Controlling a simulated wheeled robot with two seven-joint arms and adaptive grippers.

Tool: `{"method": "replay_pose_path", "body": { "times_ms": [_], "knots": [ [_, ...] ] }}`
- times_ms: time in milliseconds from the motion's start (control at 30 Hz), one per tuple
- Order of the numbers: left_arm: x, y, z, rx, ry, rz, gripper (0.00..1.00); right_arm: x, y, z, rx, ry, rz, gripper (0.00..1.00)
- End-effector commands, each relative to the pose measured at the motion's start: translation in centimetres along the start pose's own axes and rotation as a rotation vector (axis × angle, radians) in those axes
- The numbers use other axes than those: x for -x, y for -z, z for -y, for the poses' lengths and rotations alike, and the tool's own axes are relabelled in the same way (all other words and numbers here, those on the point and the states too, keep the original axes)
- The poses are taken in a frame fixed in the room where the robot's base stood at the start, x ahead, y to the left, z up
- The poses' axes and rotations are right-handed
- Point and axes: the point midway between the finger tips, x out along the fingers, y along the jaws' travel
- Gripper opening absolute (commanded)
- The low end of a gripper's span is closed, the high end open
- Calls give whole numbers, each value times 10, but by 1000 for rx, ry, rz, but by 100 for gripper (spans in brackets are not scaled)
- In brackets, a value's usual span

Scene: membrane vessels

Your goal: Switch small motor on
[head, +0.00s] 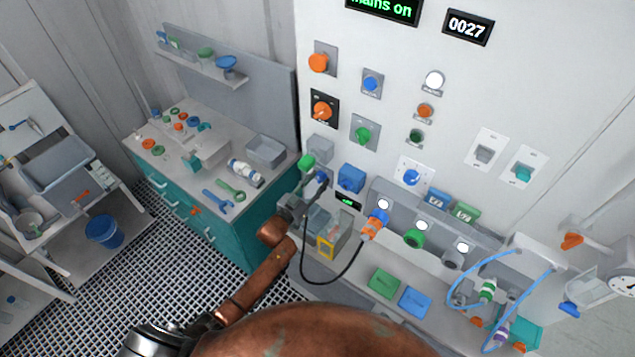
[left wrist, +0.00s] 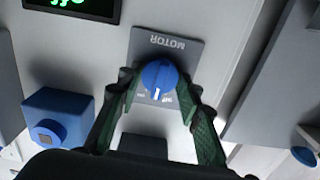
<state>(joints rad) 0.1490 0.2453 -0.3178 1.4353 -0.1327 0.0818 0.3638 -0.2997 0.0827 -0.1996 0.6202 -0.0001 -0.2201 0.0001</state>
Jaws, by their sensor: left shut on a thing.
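In the left wrist view a round blue knob (left wrist: 158,78) with a white pointer line sits on a grey plate (left wrist: 190,50) marked MOTOR, seen upside down. The pointer runs towards the bottom of that view; the small lettering there is partly hidden. My left gripper (left wrist: 160,93) is shut on the knob, a dark green finger on each side. In the head view my left gripper (head: 307,190) reaches the wall panel at the blue knob (head: 321,177), which is partly covered. My right gripper is not in view.
A blue box (left wrist: 58,117) projects close beside the knob; it also shows in the head view (head: 351,178). A small green-lit display (head: 347,202) is nearby. A green knob (head: 306,161) sits above left. A black cable (head: 325,284) hangs below to an orange plug (head: 373,228).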

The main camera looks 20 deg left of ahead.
Motion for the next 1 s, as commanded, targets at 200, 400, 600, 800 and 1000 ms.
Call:
{"method": "replay_pose_path", "body": {
  "times_ms": [200, 400, 600, 800, 1000],
  "knots": [
    [0, -1, 0, -191, 0, -1, 9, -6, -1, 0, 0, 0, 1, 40],
    [0, 0, 0, -334, -1, -1, 9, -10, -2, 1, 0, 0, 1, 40],
    [0, 0, 0, -430, -1, -1, 9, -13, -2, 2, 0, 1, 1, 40],
    [0, 0, 0, -480, -1, -1, 9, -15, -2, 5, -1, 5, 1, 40],
    [0, 0, 0, -495, -1, -1, 9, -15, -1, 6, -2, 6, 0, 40]
  ]
}}
